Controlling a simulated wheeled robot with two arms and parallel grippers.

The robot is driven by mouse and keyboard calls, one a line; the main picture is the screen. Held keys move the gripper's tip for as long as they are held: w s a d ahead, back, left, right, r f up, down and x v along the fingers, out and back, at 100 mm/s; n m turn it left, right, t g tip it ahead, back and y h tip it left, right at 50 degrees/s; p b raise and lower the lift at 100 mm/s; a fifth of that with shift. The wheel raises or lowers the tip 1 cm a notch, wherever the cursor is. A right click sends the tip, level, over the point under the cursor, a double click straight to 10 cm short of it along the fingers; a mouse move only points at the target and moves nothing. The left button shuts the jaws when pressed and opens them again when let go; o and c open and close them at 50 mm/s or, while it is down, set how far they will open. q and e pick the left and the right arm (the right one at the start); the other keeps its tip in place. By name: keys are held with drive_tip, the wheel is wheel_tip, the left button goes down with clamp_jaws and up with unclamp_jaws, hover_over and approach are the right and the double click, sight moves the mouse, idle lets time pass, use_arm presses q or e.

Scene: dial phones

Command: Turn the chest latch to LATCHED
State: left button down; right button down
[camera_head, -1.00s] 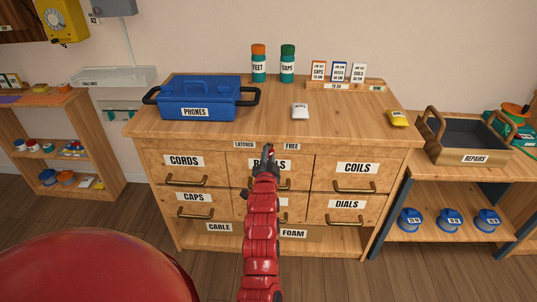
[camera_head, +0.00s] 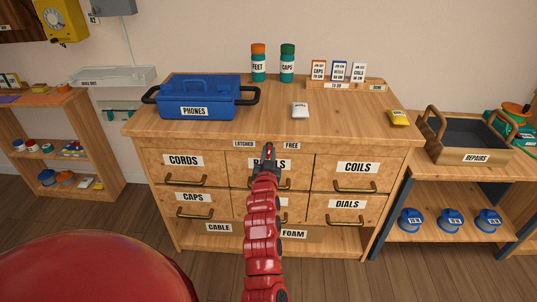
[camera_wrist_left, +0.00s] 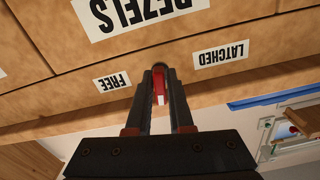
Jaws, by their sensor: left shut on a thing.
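The chest (camera_head: 300,205) stands in the middle of the head view, with several labelled drawers. Its red latch (camera_wrist_left: 159,85) is on the front rail, between the LATCHED label (camera_head: 244,144) and the FREE label (camera_head: 292,146). These labels also show upside down in the left wrist view, with LATCHED (camera_wrist_left: 221,54) at right and FREE (camera_wrist_left: 112,82) at left. My left gripper (camera_head: 268,152) is at the rail, shut on the latch, with a finger on each side of it. My right gripper is not in view.
Brass drawer handles (camera_head: 355,187) stick out below the rail. A REPAIRS crate (camera_head: 470,157) stands at the right.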

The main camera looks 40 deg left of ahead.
use_arm(q)
drive_tip(key=n, duration=0.5)
drive_tip(key=shift+d+f+n, duration=0.1)
drive_tip(key=shift+f+n, duration=0.05)
drive_tip(key=shift+n, duration=0.15)
drive_tip(key=n+p, duration=0.1)
drive_tip(key=n, duration=0.4)
drive_tip(key=shift+n, duration=0.3)
drive_tip(key=c, duration=0.9)
unclamp_jaws()
drive_tip(key=shift+s+d, duration=0.3)
drive_tip(key=shift+s, duration=0.05)
drive_tip(key=p+v, duration=0.2)
drive_tip(key=v, duration=1.4)
drive_tip(key=shift+s, duration=0.35)
